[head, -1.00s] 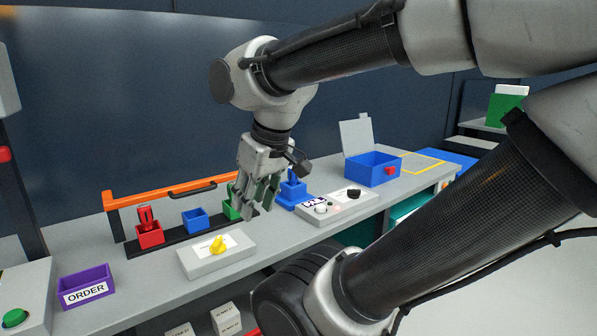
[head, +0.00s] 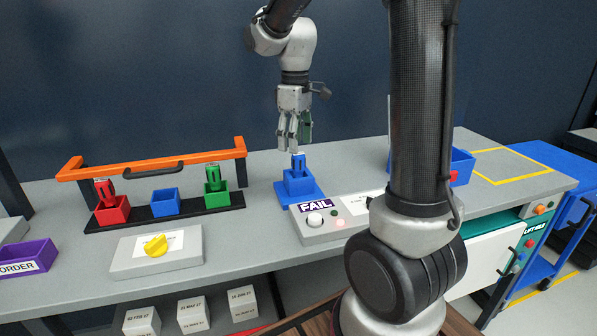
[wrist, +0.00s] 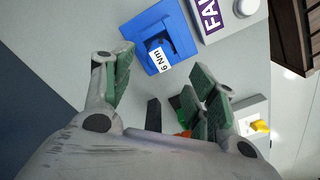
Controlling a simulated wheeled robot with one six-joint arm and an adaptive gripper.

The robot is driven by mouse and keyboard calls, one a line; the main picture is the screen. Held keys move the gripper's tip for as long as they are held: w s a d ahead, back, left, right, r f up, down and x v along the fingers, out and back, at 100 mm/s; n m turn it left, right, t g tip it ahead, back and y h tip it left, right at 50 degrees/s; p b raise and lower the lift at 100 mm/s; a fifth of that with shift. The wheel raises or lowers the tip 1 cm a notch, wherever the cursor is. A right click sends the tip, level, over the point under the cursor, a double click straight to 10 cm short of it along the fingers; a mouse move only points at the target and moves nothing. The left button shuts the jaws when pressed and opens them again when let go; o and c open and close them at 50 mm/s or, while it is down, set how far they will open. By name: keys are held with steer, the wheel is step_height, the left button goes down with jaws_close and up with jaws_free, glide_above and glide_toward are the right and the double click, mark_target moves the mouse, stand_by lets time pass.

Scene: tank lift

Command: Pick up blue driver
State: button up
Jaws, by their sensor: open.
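The blue driver (head: 298,162) stands upright in a blue holder (head: 299,187) on the bench. In the wrist view the driver (wrist: 159,58) carries a white "6 Nm" label and sits in the blue holder (wrist: 181,33). My gripper (head: 295,146) is open and empty, just above the driver in the head view. In the wrist view its green-padded fingers (wrist: 166,85) are spread, with the driver beyond them. Whether a fingertip touches the driver cannot be told.
Left stands a black rack (head: 150,220) with red, blue and green bins; red and green drivers stand in theirs. A FAIL tester (head: 325,220) is close right of the holder. A yellow-knob box (head: 155,250) lies in front.

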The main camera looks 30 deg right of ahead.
mark_target(298, 159)
steer(key=f, duration=0.6)
steer(key=shift+s+d, duration=0.3)
steer(key=c, duration=1.3)
